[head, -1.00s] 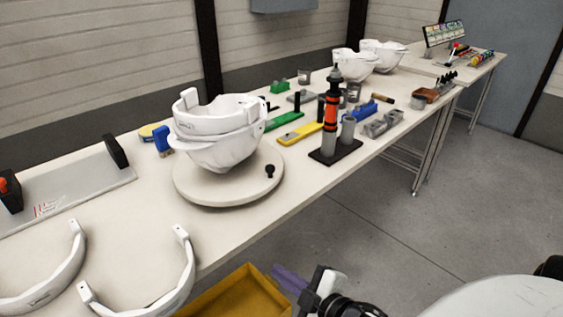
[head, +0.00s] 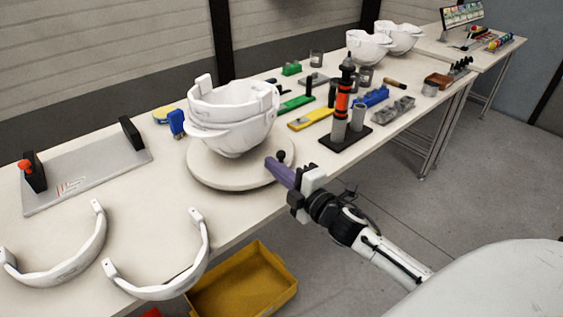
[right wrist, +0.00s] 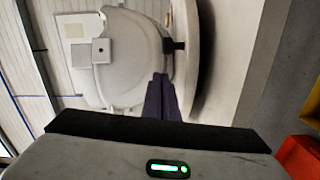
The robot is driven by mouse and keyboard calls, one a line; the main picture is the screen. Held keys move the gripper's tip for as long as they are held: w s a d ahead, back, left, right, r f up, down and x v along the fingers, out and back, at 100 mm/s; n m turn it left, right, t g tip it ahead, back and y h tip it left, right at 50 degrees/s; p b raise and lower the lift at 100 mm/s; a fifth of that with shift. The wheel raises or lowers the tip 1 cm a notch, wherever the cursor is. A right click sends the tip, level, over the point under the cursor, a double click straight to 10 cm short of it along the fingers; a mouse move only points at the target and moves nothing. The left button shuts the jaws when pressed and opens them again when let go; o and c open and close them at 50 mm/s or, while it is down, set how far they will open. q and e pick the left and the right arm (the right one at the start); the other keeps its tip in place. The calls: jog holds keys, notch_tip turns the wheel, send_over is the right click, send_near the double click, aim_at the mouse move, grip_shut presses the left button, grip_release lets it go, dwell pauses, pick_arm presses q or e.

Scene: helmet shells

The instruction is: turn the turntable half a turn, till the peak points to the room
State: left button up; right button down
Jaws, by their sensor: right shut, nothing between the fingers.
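The round white turntable (head: 205,172) lies on the bench, with a black knob (head: 281,157) standing on its rim at the right front. A white helmet shell (head: 232,135) sits on it with a white band piece on top; I cannot tell for sure which way its peak points. In the right wrist view the shut fingers (right wrist: 161,88) point at the shell and turntable, with the knob (right wrist: 177,45) close by. My left gripper is out of view.
White curved bands (head: 165,290) lie at the front left of the bench. A grey plate with black stops (head: 90,180) is behind them. A black stand with an orange-banded tool (head: 343,105) stands right of the turntable. A yellow bin (head: 245,285) is below the bench edge.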

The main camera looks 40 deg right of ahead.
jog(key=shift+w+d+f, duration=0.15)
jog(key=shift+d, duration=0.85)
jog(key=shift+w+d, duration=0.1)
jog(key=shift+d, duration=0.15)
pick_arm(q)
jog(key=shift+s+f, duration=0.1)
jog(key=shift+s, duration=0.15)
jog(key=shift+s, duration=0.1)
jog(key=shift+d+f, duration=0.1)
pick_arm(e)
jog(key=shift+d, duration=0.1)
